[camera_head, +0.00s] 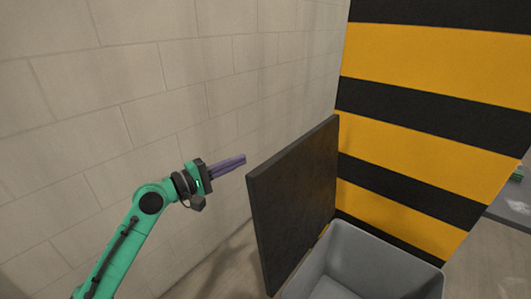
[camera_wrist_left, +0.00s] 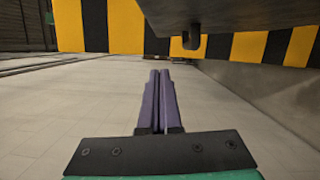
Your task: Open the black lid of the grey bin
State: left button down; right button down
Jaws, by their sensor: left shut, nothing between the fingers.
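The grey bin (camera_head: 372,262) stands at the lower right of the head view, with its inside showing. Its black lid (camera_head: 297,200) stands up nearly vertical along the bin's left side, so the bin is open. My left gripper (camera_head: 242,160) is shut and empty, just left of the lid's upper edge. Its purple fingers (camera_wrist_left: 158,100) lie together in the left wrist view. A dark panel, which looks like the lid (camera_wrist_left: 230,15), hangs above them there. I cannot tell whether fingers and lid touch. My right gripper is not in view.
A yellow and black striped wall (camera_head: 430,70) rises right behind the bin and lid. A pale block wall (camera_head: 130,90) runs along the left behind my arm. A grey surface (camera_head: 513,205) shows at the right edge.

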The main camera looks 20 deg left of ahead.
pick_arm(q)
jog(key=w+d+p, duration=0.3)
jog(key=d+p, duration=0.2)
jog(key=d, duration=0.2)
jog(key=shift+d+r, duration=0.15)
jog(key=shift+r, duration=0.3)
jog(key=shift+w+f, duration=0.1)
